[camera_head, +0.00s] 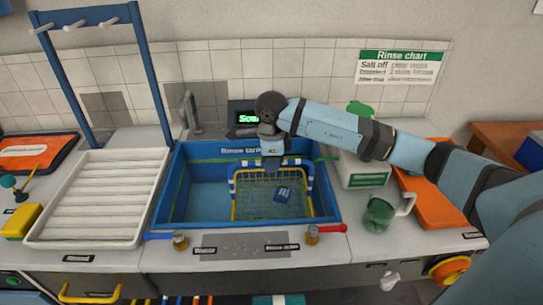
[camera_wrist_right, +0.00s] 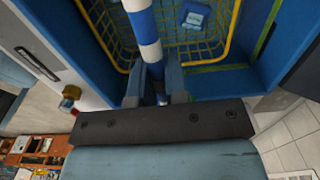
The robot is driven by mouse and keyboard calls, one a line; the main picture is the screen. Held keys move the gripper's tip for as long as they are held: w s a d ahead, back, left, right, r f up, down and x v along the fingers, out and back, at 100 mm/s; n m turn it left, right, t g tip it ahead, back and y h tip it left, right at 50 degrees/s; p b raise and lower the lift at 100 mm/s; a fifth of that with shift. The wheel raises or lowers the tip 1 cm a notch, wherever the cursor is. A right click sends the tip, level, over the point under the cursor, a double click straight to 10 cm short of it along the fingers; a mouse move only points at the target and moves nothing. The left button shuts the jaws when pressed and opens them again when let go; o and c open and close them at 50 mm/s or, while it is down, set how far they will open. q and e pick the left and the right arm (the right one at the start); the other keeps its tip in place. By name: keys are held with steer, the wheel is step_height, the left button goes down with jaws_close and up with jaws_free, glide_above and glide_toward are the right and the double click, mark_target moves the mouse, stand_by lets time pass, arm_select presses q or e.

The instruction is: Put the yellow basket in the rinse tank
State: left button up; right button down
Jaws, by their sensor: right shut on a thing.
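The yellow wire basket (camera_head: 262,198) is inside the blue rinse tank (camera_head: 160,203), in its right half. A blue pack (camera_head: 283,194) lies in the basket; the pack also shows in the right wrist view (camera_wrist_right: 194,17). My right gripper (camera_head: 272,157) is over the back of the basket. In the right wrist view, my right gripper (camera_wrist_right: 160,88) is shut on the basket's blue-and-white striped handle (camera_wrist_right: 148,35). I cannot tell whether the basket touches the tank floor. My left gripper is not in view.
A white ribbed drainer tray (camera_head: 100,190) stands left of the tank, beside a blue peg rack (camera_head: 61,80). A tap (camera_head: 190,108) is behind the tank. A green jug (camera_head: 378,214) and orange tray (camera_head: 425,197) are at the right. Red and blue valve levers (camera_head: 328,229) line the front edge.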

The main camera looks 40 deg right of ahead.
step_height(320, 180, down, 4)
steer(key=shift+r, duration=0.25)
steer(key=shift+f, duration=0.15)
steer(key=c, duration=1.1)
jaws_free()
steer(key=shift+c, duration=0.2)
